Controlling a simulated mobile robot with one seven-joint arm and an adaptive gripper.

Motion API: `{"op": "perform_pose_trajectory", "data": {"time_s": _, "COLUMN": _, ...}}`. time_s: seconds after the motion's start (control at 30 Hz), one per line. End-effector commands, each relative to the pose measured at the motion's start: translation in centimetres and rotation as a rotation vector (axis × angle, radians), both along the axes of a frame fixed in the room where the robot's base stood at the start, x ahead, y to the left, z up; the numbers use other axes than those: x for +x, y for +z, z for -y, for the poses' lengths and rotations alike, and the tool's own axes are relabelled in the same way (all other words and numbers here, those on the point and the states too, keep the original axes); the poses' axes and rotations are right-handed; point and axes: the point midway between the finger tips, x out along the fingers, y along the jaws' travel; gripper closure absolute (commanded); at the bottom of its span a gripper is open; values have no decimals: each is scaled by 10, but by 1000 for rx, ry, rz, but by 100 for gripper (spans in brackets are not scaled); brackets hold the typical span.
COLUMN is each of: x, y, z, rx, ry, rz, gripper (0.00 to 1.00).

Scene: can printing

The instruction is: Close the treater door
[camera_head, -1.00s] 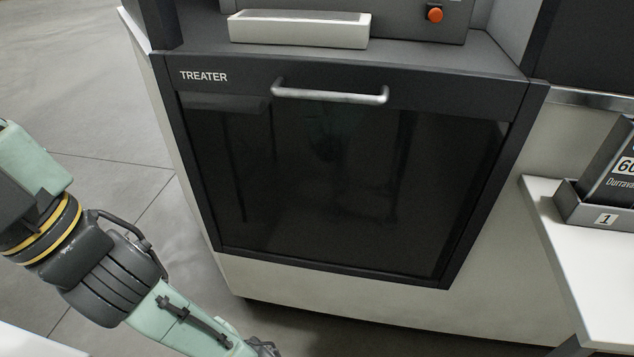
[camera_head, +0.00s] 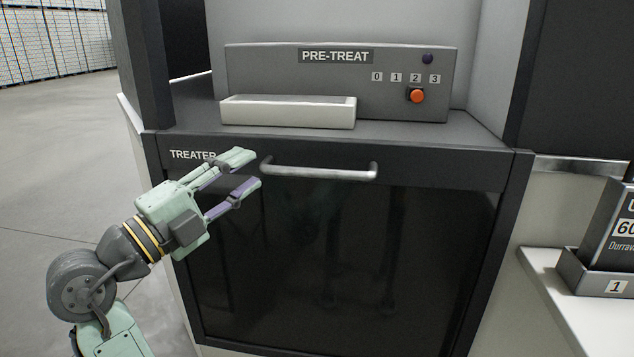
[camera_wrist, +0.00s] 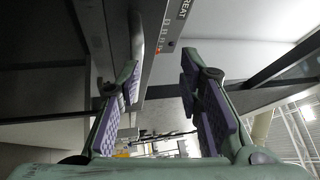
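The treater door (camera_head: 345,255) is a dark glass panel in a black frame, upright and flush with the machine front in the head view. Its silver bar handle (camera_head: 318,173) runs along the top. My gripper (camera_head: 252,170) is at the upper left of the door, just left of the handle's left end. Its fingers are spread with a gap between them and nothing in it. Whether a finger touches the handle or door cannot be told. In the wrist view, my two purple-padded fingers (camera_wrist: 165,95) stand wide apart.
Above the door is a ledge with a white tray (camera_head: 288,112) and the grey PRE-TREAT panel (camera_head: 340,80) with an orange button (camera_head: 417,96). A white table (camera_head: 570,300) with a labelled holder (camera_head: 600,275) stands at right. Open floor (camera_head: 60,180) lies at left.

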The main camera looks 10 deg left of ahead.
Motion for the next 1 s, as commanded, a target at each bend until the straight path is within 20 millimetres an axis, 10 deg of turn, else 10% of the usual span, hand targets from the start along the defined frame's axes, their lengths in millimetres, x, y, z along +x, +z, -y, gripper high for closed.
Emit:
{"op": "perform_pose_trajectory", "data": {"time_s": 0.27, "x": -16, "y": -26, "z": 39, "rx": 219, "ry": -194, "rz": 40, "gripper": 67}}
{"op": "perform_pose_trajectory", "data": {"time_s": 1.0, "x": 55, "y": -12, "z": 111, "rx": 217, "ry": -192, "rz": 41, "gripper": 67}}
